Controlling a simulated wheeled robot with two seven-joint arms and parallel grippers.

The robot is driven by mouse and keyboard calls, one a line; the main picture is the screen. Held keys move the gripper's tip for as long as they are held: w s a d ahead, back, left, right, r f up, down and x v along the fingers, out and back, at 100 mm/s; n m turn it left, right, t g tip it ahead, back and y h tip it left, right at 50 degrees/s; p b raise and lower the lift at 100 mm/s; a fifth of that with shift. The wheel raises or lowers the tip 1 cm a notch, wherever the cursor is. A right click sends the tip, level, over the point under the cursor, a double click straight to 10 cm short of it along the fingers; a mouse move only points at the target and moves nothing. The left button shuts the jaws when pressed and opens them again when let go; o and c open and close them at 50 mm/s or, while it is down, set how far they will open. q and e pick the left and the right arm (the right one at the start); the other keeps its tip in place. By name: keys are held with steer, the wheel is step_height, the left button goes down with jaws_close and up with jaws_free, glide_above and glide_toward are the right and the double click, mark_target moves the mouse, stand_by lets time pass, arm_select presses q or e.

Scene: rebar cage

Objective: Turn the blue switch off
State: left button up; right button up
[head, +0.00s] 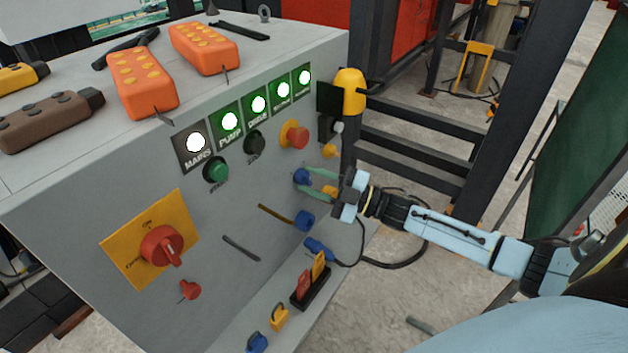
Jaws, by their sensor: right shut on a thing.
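The blue switch (300,176) is a small knob on the front face of the grey control cabinet (232,215), below the red button. My right gripper (312,179) reaches in from the right, and its green fingers are shut on the blue switch. The fingers partly cover the knob, so its exact setting is hard to read. My left gripper is not in view.
Lit indicators (258,104) run along the cabinet's upper edge. A red button (297,135) sits above the switch, and blue connectors (304,219) lie below it. A red rotary handle (162,246) is at left. Orange remotes (141,82) lie on top. Dark steps (415,150) stand behind.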

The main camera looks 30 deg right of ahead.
steer(key=n, duration=0.2)
steer(key=n+g+p, duration=0.1)
steer(key=n, duration=0.1)
steer(key=n+g+p, duration=0.1)
steer(key=n, duration=0.1)
steer(key=shift+d+r, duration=0.1)
steer(key=shift+r, duration=0.2)
steer(key=shift+n+g+h, duration=0.3)
steer(key=shift+n, duration=0.1)
steer(key=o, duration=1)
steer(key=shift+c, duration=0.2)
steer(key=v, duration=1.3)
steer(key=shift+s, duration=0.15)
steer(key=shift+d+f, duration=0.1)
